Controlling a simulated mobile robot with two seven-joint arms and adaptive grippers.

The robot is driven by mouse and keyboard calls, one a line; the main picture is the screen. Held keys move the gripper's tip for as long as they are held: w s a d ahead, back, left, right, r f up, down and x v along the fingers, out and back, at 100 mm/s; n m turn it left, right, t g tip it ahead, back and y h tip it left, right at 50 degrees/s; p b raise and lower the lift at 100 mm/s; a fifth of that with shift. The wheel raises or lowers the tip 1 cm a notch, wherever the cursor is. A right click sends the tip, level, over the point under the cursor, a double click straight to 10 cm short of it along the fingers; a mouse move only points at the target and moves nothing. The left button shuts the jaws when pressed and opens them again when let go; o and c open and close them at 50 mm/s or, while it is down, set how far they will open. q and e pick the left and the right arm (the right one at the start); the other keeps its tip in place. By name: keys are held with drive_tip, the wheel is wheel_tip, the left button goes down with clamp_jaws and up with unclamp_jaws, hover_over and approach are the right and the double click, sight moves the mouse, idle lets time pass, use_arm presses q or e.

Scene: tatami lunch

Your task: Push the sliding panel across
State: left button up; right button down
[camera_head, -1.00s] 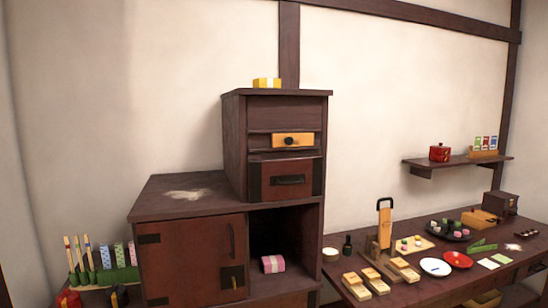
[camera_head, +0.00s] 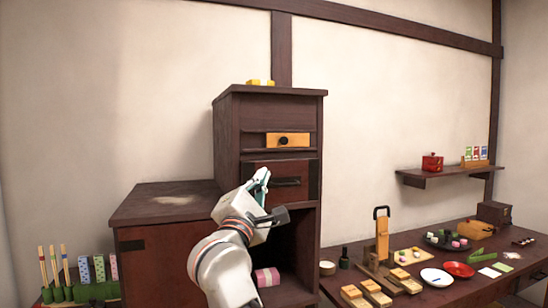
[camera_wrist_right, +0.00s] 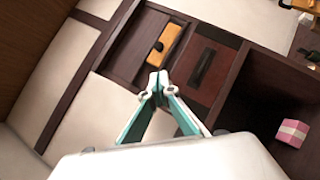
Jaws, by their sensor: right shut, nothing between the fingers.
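The sliding panel (camera_head: 150,265) is a dark red-brown door with black corner fittings, at the lower left of the dark wooden cabinet (camera_head: 140,205). It covers the left part of the lower opening; the right part is open. My arm hides the panel's right part, where its handle was seen earlier. My right gripper (camera_head: 261,182) is shut and empty, raised in front of the lower drawer (camera_head: 297,183), above the panel. In the right wrist view its closed fingertips (camera_wrist_right: 157,84) point toward the drawers. The panel is not clear there. My left gripper is not in view.
A pink wrapped bundle (camera_head: 266,277) lies in the open compartment right of the panel. A table (camera_head: 440,292) with dishes and wooden blocks stands at right. A green holder with sticks (camera_head: 75,292) is at left.

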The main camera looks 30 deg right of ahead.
drive_tip(key=w+d+r, duration=0.2)
drive_tip(key=d, duration=0.1)
drive_tip(key=w+d+r+m+y, duration=0.1)
drive_tip(key=w+d+r, duration=0.1)
drive_tip(key=w+d, duration=0.1)
drive_tip(key=w+d+r+m+p, duration=0.1)
drive_tip(key=w+d+r, duration=0.1)
drive_tip(key=d, duration=0.1)
drive_tip(key=shift+w, duration=0.35)
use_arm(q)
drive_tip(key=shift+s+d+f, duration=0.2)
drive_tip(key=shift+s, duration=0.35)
use_arm(e)
drive_tip(key=shift+d+y, duration=0.3)
